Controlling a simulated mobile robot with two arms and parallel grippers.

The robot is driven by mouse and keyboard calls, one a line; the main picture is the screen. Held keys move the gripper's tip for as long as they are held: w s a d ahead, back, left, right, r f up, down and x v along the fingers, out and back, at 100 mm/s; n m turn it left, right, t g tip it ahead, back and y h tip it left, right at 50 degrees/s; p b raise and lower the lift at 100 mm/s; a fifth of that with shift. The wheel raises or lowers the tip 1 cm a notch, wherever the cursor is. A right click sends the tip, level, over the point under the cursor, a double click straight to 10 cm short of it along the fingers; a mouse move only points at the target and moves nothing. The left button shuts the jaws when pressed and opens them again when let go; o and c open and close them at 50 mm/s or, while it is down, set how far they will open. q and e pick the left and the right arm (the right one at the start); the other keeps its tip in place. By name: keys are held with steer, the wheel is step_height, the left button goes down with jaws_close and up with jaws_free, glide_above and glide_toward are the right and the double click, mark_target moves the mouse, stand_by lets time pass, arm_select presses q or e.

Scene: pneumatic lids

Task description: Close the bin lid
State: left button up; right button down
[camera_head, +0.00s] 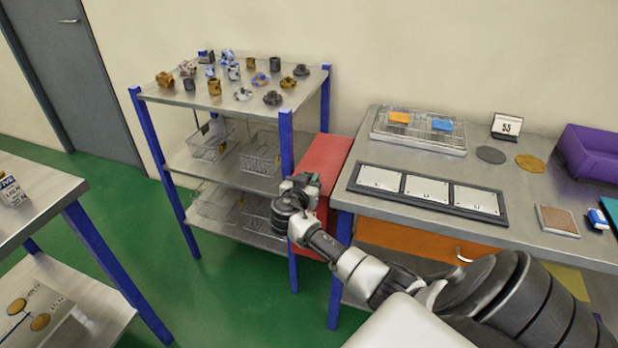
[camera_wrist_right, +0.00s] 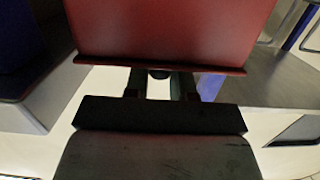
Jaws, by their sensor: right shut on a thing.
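The red bin stands between the metal shelf and the workbench; its red lid (camera_head: 326,156) shows as a lighter panel slanting up toward the wall. A darker red part of the bin (camera_head: 324,213) shows below. My right gripper (camera_head: 297,190) is at the lid's near left edge, shut on it. In the right wrist view the lid (camera_wrist_right: 165,32) fills the top middle, with a dark lip along its near edge. The fingers (camera_wrist_right: 161,83) meet that lip. The bin's opening is hidden, and I cannot tell the lid's exact angle. My left gripper is not in view.
The shelf (camera_head: 165,95) with blue posts holds metal parts on top and wire baskets below, close left of my gripper. The workbench (camera_head: 455,165) with an orange drawer (camera_head: 410,239) stands close right. Green floor (camera_head: 233,275) is clear at front left.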

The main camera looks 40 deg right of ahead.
steer(key=shift+s+f, duration=0.1)
steer(key=shift+f, duration=0.15)
steer(key=c, duration=0.9)
jaws_free()
steer(key=shift+c, duration=0.2)
steer(key=v, duration=1)
steer(key=shift+s+a, duration=0.2)
steer(key=shift+a, duration=0.15)
steer(key=shift+r, duration=0.1)
